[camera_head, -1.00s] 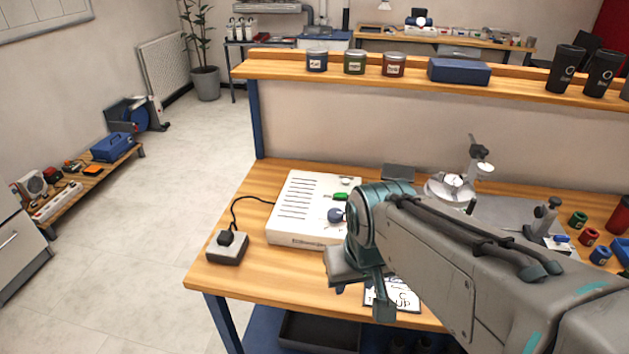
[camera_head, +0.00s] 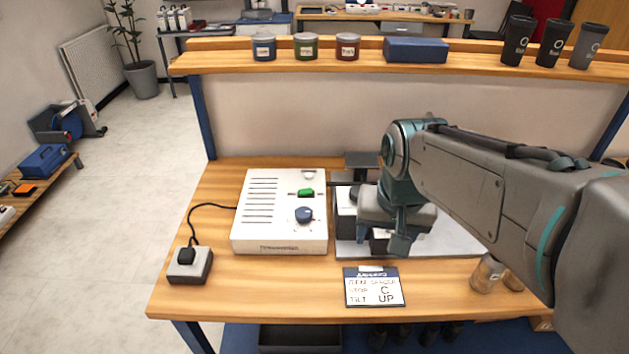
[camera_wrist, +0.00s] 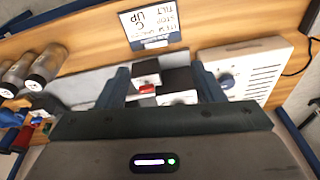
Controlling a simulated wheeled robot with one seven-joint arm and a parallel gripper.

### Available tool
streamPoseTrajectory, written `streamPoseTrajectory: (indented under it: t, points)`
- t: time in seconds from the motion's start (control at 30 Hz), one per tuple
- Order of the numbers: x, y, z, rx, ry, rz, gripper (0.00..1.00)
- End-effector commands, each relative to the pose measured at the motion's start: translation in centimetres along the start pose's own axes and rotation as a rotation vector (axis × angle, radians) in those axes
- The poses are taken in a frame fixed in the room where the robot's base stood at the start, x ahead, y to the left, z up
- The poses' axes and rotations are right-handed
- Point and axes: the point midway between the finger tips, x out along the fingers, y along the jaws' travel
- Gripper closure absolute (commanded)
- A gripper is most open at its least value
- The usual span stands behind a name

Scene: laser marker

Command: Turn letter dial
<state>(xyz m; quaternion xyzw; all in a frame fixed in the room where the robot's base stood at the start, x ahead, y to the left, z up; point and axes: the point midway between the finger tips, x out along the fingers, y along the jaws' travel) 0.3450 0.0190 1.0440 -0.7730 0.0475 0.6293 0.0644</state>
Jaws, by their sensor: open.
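A white control box (camera_head: 262,215) with a round blue dial (camera_head: 303,214) stands on the bench; letters around the dial are too small to read. The dial also shows in the wrist view (camera_wrist: 226,80), beside one finger. My gripper (camera_head: 398,240) hangs open and empty to the right of the box, over a fixture of white and dark blocks (camera_head: 345,208), which it partly hides. In the wrist view my gripper's fingers (camera_wrist: 161,84) are apart, with white blocks and a small red part (camera_wrist: 147,88) beyond them. A card (camera_head: 372,287) reads STOP C, TILT UP.
A green switch (camera_head: 306,193) sits above the dial. A grey plug box (camera_head: 189,265) with a cable lies at the left bench edge. Metal-lidded jars (camera_head: 487,273) stand at the right. A raised shelf (camera_head: 225,60) holds tins and cups.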

Motion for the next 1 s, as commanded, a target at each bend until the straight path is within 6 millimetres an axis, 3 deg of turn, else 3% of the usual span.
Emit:
streamPoseTrajectory:
  t: [0.03,0.2,0.4,0.5,0.7,0.87,1.0]
  points:
    - [0.2,-1.2,-2.0,0.041,-0.019,0.000,0.39]
    - [0.3,-5.3,-7.8,0.227,-0.077,0.016,0.39]
    - [1.8,-10.7,-13.4,0.438,-0.135,0.051,0.39]
    - [2.7,-13.1,-15.3,0.524,-0.155,0.071,0.39]
    - [3.9,-16.1,-17.3,0.633,-0.177,0.099,0.39]
    - [4.7,-16.7,-17.5,0.659,-0.182,0.106,0.39]
    - [6.6,-16.6,-17.1,0.660,-0.183,0.108,0.39]
